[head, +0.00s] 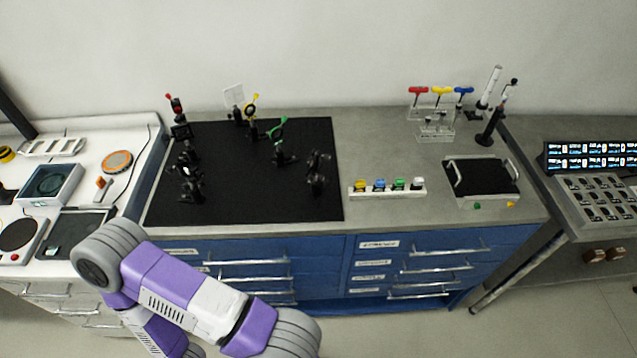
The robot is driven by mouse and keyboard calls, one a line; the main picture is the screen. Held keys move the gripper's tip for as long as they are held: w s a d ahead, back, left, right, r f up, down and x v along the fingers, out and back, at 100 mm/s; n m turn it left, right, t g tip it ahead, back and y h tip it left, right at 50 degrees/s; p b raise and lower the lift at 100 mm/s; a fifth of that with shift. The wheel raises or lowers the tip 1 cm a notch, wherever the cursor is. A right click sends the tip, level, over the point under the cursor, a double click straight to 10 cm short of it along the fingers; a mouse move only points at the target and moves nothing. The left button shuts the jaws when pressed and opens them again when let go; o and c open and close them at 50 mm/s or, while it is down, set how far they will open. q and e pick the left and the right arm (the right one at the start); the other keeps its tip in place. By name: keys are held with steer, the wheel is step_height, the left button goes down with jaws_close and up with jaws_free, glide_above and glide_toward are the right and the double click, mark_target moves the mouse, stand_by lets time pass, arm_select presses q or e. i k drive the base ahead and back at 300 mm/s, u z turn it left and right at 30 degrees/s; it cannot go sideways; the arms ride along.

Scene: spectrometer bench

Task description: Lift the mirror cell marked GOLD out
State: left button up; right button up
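I cannot read the word GOLD on anything, so I cannot tell which thing is the mirror cell. A black optical board (245,205) on the bench carries several dark mounts, one with a yellow ring (250,105), one with a green ring (278,128) and one with a red top (176,105). A white strip (387,192) right of the board holds small pieces with yellow, blue, green and white tops. The drawers below bear labels too small to read. My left arm crosses the lower left in front of the drawers. Neither gripper is in view.
A black-topped tray with handles (485,198) lies on the right of the bench (400,217). Behind it stand colored-handled tools in a clear rack (437,113) and an upright black stand (490,128). Blue drawers (440,263) are closed. Side benches flank this one.

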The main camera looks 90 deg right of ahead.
mark_target(360, 186)
steer(key=u, duration=0.05)
steer(key=k, duration=0.85)
steer(key=z, duration=1.75)
